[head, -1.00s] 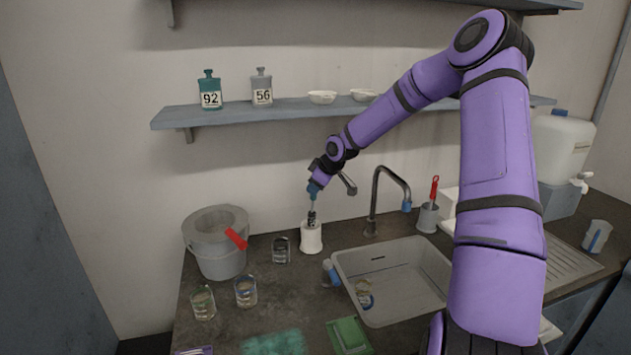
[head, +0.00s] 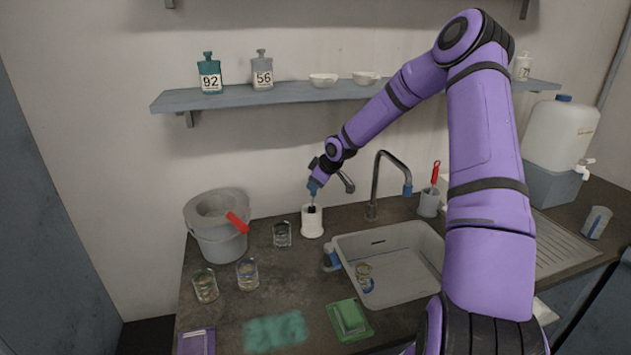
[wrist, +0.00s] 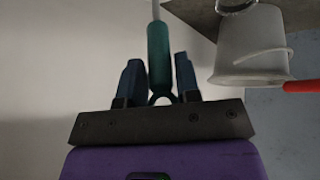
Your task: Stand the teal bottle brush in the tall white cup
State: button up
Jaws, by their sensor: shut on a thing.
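My gripper (head: 314,187) is shut on the teal handle of the bottle brush, which shows in the wrist view (wrist: 159,50) between the two blue fingers. The brush points down, and its dark bristle head (head: 312,209) is at the mouth of the tall white cup (head: 312,226). The bristle head's lower part is hidden, apparently inside the cup. The cup stands upright on the dark counter, left of the sink, directly below my gripper. The cup is not seen in the wrist view.
A glass beaker (head: 282,235) stands close left of the cup. A grey bucket (head: 220,246) with a red-handled thing is farther left. The tap (head: 377,190) and sink (head: 400,238) are to the right. A shelf (head: 285,97) with bottles and bowls runs above.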

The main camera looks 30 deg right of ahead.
jog(key=o, duration=1.1)
jog(key=v, duration=1)
jog(key=shift+s+r, duration=0.15)
jog(key=shift+r, duration=0.15)
